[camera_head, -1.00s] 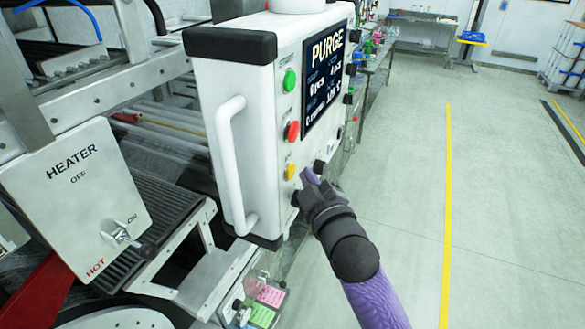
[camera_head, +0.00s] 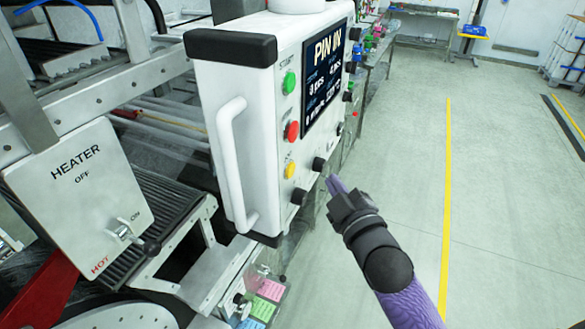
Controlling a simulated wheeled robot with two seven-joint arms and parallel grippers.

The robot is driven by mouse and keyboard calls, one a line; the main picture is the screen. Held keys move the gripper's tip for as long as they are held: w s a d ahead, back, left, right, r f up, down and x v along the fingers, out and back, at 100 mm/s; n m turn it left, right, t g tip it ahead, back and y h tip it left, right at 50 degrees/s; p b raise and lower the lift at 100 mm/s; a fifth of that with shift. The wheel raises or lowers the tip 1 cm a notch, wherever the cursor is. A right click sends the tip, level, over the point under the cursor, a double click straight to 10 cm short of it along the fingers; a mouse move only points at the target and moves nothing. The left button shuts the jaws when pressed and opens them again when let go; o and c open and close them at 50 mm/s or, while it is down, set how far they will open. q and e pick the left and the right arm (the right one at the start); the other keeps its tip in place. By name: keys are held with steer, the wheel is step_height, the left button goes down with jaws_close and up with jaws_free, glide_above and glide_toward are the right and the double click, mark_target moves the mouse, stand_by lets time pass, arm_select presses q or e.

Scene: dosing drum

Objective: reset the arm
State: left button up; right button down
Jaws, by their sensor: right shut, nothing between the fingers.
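My right gripper (camera_head: 336,187), at the end of my purple arm, is shut and empty. It is in the air just to the right of the lower part of the white control box (camera_head: 232,140), apart from the black knobs. The box has a green button (camera_head: 289,82), a red button (camera_head: 292,131) and a yellow button (camera_head: 290,170). Two black knobs, one (camera_head: 298,196) and another (camera_head: 319,163), sit low on its panel. The screen (camera_head: 325,78) reads "PIN IN". My left gripper is not in view.
A heater panel (camera_head: 85,190) with a toggle switch (camera_head: 125,231) stands at the left beside a dark ribbed conveyor. Colored notes (camera_head: 264,308) lie below the box. The floor to the right, with a yellow line (camera_head: 446,190), is clear.

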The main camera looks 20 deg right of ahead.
stand_by(0.4)
steer(key=s+a+f+m+g+b, duration=0.1)
steer(key=s+f+g+b, duration=0.35)
steer(key=f, duration=1.05)
steer(key=a+f+m+g+b, duration=0.1)
steer(key=f+b, duration=0.6)
steer(key=f, duration=0.7)
steer(key=s+a+f+m+g+b, duration=0.1)
steer(key=s+f+g+b, duration=0.35)
steer(key=f, duration=1.05)
steer(key=s+a+f+m+g+b, duration=0.1)
steer(key=s+f+b, duration=0.3)
steer(key=f, duration=0.4)
steer(key=s+a+f+g+y+b, duration=0.1)
steer(key=s+f+b, duration=0.3)
steer(key=f, duration=0.3)
steer(key=s+a+f+m+g+b, duration=0.1)
steer(key=s+f+b, duration=0.25)
steer(key=f, duration=0.45)
arm_select(q)
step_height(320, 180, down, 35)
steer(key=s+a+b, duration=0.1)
steer(key=b, duration=0.6)
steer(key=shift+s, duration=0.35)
arm_select(e)
steer(key=s+a+f+m+g, duration=0.1)
steer(key=s+f+g, duration=0.4)
steer(key=s+f, duration=0.7)
steer(key=s, duration=0.4)
steer(key=shift+a, duration=0.15)
